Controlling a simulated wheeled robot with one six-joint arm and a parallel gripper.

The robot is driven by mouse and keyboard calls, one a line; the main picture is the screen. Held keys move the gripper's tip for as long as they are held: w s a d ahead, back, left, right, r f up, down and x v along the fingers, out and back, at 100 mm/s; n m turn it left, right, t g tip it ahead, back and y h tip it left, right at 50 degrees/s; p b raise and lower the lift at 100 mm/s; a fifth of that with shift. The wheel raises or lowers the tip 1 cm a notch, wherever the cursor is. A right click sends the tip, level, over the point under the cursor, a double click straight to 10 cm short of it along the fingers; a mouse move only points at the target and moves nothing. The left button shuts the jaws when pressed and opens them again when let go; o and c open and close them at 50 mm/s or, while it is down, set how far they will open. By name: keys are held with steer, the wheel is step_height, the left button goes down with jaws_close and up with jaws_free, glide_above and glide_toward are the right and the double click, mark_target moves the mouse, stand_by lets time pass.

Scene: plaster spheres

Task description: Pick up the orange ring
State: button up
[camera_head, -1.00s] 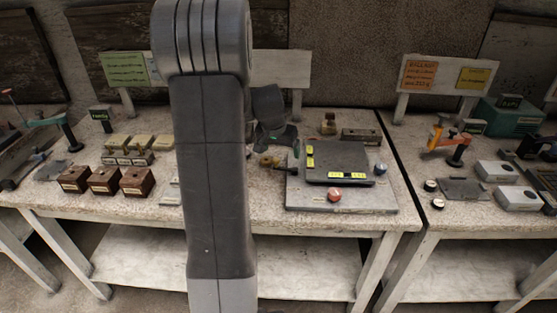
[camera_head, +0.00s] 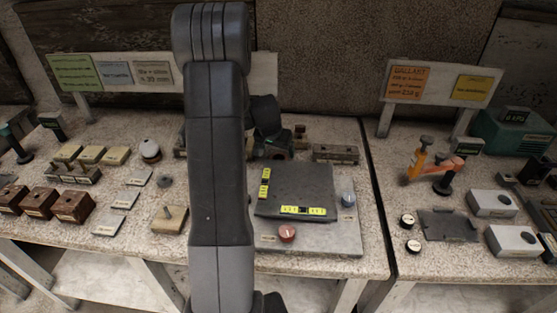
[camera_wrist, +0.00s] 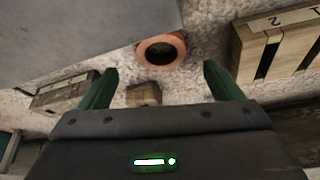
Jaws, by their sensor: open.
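The orange ring (camera_wrist: 161,52) shows in the wrist view, at the top middle, beside the edge of a grey plate. It lies beyond my open green fingers, in line with the gap between them, and nothing is held. I do not see the ring in the head view, where my arm covers part of the table. My gripper (camera_wrist: 160,69) is open in the wrist view. In the head view only a dark part of the arm's end shows behind my arm, over the back of the table.
A small wooden block (camera_wrist: 143,94) stands between my fingers in the wrist view. Slotted wooden blocks lie to the right (camera_wrist: 275,45) and left (camera_wrist: 62,92).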

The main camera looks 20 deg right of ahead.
mark_target(278, 156)
steer(key=shift+p+x, duration=0.8)
steer(key=shift+x, duration=1.85)
steer(key=shift+w, duration=0.15)
steer(key=shift+c, duration=0.3)
steer(key=c, duration=1)
